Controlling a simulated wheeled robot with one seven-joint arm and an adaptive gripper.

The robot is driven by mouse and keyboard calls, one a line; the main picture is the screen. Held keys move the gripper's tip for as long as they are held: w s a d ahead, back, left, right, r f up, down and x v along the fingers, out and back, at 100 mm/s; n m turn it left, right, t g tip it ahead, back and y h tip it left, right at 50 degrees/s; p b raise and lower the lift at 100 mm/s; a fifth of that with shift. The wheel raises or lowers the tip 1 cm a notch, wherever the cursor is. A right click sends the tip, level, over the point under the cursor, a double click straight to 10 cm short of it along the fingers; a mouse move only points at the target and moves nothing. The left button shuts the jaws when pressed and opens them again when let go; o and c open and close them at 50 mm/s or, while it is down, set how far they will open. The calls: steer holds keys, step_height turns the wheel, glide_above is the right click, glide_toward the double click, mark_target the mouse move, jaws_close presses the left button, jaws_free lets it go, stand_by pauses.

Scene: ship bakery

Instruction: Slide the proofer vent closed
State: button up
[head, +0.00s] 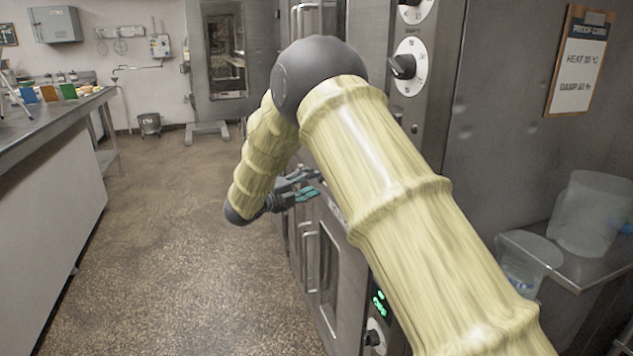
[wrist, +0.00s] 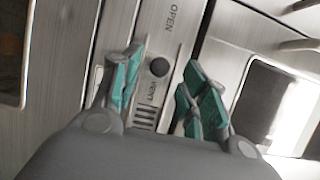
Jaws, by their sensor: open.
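The proofer vent panel (wrist: 166,35) shows in the wrist view as a light strip with the words OPEN and VENT. A dark round knob (wrist: 158,67) sits on it, between the two words. Dark vent slots (wrist: 145,118) show beside the word VENT, nearer to me. My gripper (wrist: 165,85) is open, with teal fingertips on either side of the knob; I cannot tell whether they touch it. In the head view my gripper (head: 303,189) is in front of the proofer's face, and my arm hides much of the panel there.
The proofer (head: 330,262) has door handles (head: 308,262) and a lit green display (head: 379,302) beside my arm. A shelf with clear tubs (head: 590,213) stands at the right. A counter (head: 50,130) runs along the left. The floor between is clear.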

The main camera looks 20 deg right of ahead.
steer(key=shift+x, duration=1.45)
steer(key=shift+s, duration=0.1)
jaws_close()
